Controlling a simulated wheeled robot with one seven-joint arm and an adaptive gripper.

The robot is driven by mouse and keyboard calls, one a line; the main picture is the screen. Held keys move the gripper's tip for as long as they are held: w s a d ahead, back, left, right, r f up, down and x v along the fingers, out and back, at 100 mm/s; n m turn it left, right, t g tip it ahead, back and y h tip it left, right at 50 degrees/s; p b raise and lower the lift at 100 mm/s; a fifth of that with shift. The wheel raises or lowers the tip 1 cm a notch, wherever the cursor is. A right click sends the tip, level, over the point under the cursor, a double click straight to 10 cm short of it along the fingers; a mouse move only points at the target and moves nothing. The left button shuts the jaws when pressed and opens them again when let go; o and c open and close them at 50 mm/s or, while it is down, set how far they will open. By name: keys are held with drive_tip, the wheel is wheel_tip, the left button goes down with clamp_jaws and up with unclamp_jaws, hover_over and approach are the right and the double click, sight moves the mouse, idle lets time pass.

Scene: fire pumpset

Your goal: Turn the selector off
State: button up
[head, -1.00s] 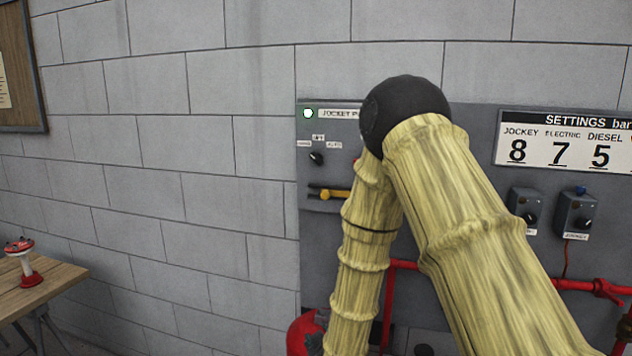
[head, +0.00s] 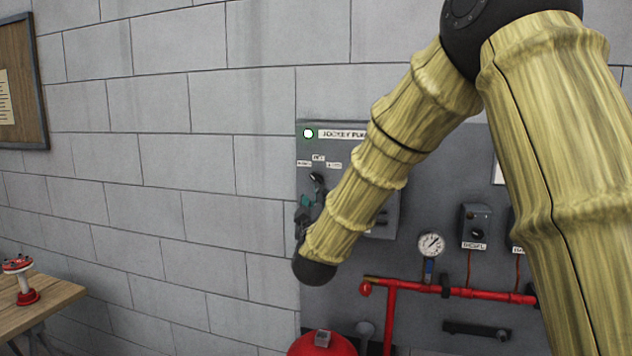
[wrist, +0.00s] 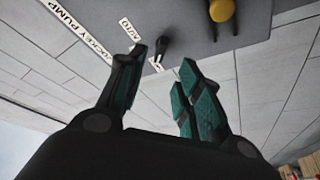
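The selector is a small black knob (head: 317,178) on the grey jockey pump panel, below the small labels OFF and AUTO. Its pointing direction is too small to tell. In the wrist view the black knob (wrist: 163,46) stands out from the panel beyond the fingertips. My gripper (wrist: 166,62), with teal pads, is open. Its fingers lie to either side of the knob in the picture; I see no contact. In the head view my gripper (head: 310,198) is just below the knob, partly hidden by my arm.
A lit lamp (head: 308,133) is above the selector. A gauge (head: 431,244), red pipes (head: 455,292) and control boxes (head: 475,226) are to the right. A wooden table (head: 50,302) stands left, with bare wall between.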

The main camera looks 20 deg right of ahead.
sight(316, 180)
drive_tip(key=p+x, duration=0.3)
drive_tip(key=x, duration=0.5)
drive_tip(key=shift+w+p, duration=0.35)
drive_tip(key=shift+w, duration=0.05)
drive_tip(key=shift+d, duration=0.1)
drive_tip(key=shift+c, duration=0.4)
clamp_jaws()
